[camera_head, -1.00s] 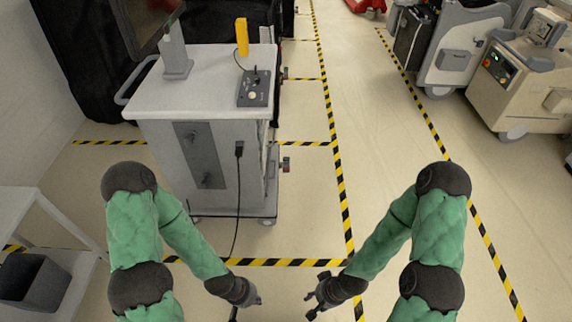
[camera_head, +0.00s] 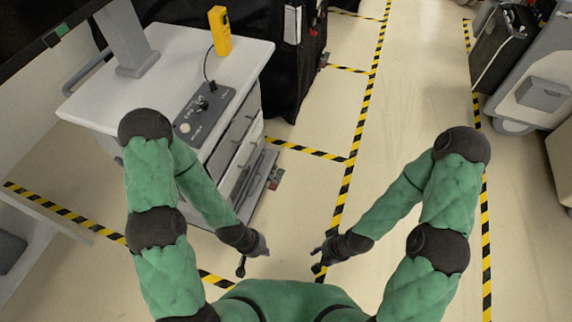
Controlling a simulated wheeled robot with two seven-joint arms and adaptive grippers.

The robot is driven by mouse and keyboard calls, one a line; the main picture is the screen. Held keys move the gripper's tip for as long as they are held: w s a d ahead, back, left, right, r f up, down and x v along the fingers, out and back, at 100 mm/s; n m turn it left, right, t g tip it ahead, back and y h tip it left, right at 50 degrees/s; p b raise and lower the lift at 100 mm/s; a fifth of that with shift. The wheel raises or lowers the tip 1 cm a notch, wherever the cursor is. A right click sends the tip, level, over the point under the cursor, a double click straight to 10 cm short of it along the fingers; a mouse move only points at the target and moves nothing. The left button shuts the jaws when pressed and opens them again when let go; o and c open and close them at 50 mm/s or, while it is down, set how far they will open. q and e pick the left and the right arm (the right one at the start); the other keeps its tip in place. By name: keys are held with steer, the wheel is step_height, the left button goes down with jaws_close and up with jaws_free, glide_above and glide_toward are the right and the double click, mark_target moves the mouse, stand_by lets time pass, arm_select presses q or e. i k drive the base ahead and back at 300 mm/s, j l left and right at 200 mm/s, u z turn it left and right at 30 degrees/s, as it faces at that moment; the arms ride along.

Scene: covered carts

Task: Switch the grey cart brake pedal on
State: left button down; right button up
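The grey cart (camera_head: 168,78) stands at the left, with a light top and drawers on its right side. A small pedal-like part with a red and green mark (camera_head: 275,179) sticks out low at its right side, near the floor. It is too small to tell whether it is pressed. My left gripper (camera_head: 253,260) is in front of the cart, apart from it, with fingers spread and empty. My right gripper (camera_head: 322,259) is to its right over bare floor, fingers apart and empty. Neither gripper touches the pedal.
A control panel (camera_head: 203,112) and a yellow handset (camera_head: 220,31) are on the cart top. A black-covered cart (camera_head: 285,65) stands behind. Grey machines (camera_head: 543,90) stand at the far right. Open floor (camera_head: 410,115) lies between, with striped tape (camera_head: 357,150).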

mark_target(276, 180)
steer(key=i+l, duration=0.15)
steer(key=l, duration=0.15)
steer(key=i+l+u, duration=0.2)
steer(key=i+l, duration=0.15)
steer(key=l, duration=0.25)
steer(key=i+l, duration=0.15)
steer(key=l, duration=0.15)
steer(key=i, duration=0.5)
